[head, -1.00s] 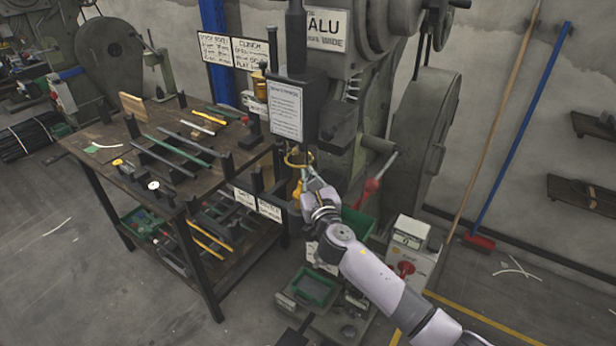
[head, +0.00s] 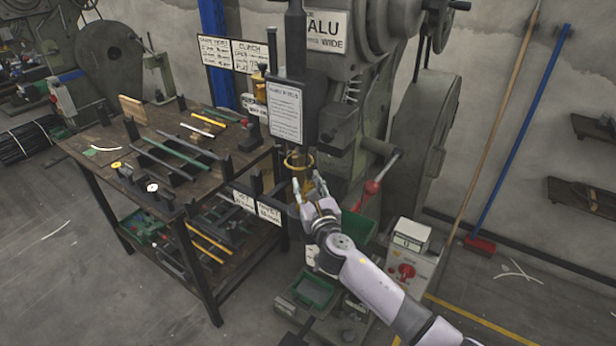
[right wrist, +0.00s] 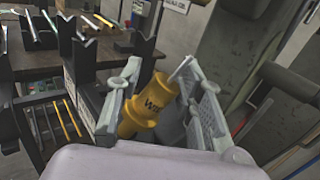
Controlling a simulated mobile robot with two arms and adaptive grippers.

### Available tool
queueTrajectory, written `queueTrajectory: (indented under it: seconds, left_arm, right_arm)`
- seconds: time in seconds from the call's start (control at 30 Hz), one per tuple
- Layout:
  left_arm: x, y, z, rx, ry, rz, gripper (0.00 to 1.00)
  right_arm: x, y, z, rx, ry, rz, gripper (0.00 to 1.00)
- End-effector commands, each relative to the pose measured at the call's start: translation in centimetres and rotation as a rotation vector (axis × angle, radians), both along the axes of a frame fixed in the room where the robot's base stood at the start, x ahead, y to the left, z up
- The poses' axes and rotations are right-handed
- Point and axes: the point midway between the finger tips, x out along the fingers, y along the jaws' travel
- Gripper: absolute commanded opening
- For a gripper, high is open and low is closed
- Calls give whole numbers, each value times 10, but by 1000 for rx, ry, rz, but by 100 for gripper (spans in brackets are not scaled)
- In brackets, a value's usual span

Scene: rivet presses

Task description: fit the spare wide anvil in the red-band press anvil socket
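The wide anvil (right wrist: 150,104) is a yellow stepped cylinder with dark lettering starting "WI". In the right wrist view it stands between the two fingers of my right gripper (right wrist: 158,88), with a gap to the right finger. In the head view my right gripper (head: 309,186) is open at the front of the press (head: 345,125), below a yellow ring (head: 299,161). A dark part stands beside the anvil in the wrist view. The socket and how the anvil sits in it are hidden. No red band is clear. My left gripper is not in view.
The sign on the press (head: 325,33) reads "ALU" and "WIDE". A workbench (head: 103,157) with rods on black V-stands is at the left. A red-knobbed lever (head: 371,187) and a control box (head: 408,258) are right of the gripper. Green trays (head: 313,290) sit low in front.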

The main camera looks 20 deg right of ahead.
Motion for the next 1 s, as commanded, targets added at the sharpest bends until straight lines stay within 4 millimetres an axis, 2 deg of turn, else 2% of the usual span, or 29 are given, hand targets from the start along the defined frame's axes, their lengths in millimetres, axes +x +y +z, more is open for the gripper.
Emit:
queueTrajectory:
  seconds: [0.03,0.67,0.87,1.0]
  left_arm:
    - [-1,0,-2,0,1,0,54]
    - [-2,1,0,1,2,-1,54]
    - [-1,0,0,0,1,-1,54]
    - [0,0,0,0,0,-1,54]
  right_arm:
    - [-4,6,-15,3,21,11,28]
    - [-6,7,-14,5,22,15,28]
    - [-30,8,-13,4,20,15,28]
    - [-61,8,-10,3,15,12,28]
